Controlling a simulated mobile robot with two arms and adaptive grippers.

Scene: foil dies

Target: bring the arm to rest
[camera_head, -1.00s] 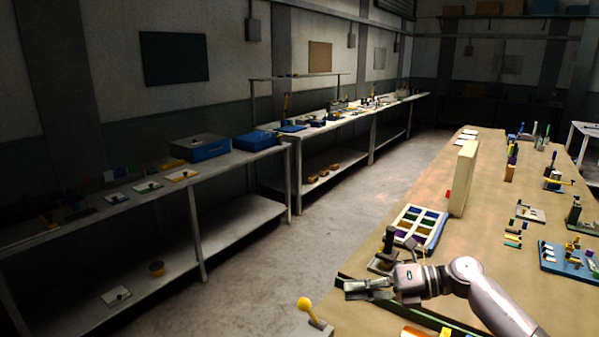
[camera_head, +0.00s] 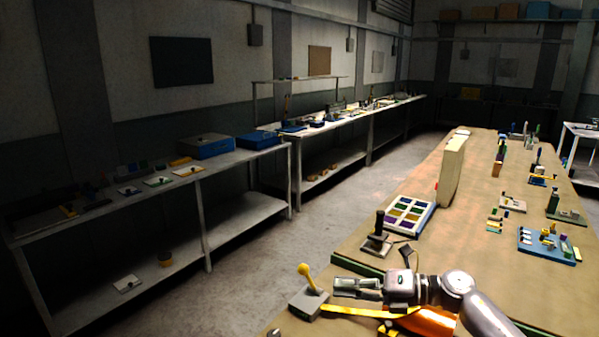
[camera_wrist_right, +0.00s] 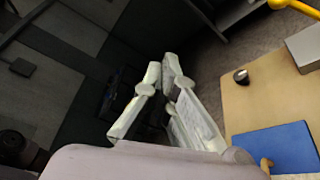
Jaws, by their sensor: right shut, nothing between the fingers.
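My right arm comes in from the lower right in the head view. Its right gripper (camera_head: 345,288) is shut and empty, over the near left part of the wooden table (camera_head: 345,327). The fingertips point left, just right of a yellow-knobbed lever on a grey block (camera_head: 308,305); I cannot tell whether they touch it. In the right wrist view the fingers (camera_wrist_right: 168,66) are together with nothing between them. My left gripper is in neither view.
An orange object (camera_head: 432,322) and a yellow strip (camera_head: 350,311) lie near the arm. A black-handled device (camera_head: 377,238), a compartment tray (camera_head: 427,219) and an upright cream panel (camera_head: 452,172) stand beyond. A blue plate (camera_wrist_right: 285,148) shows in the wrist view. The floor aisle is clear.

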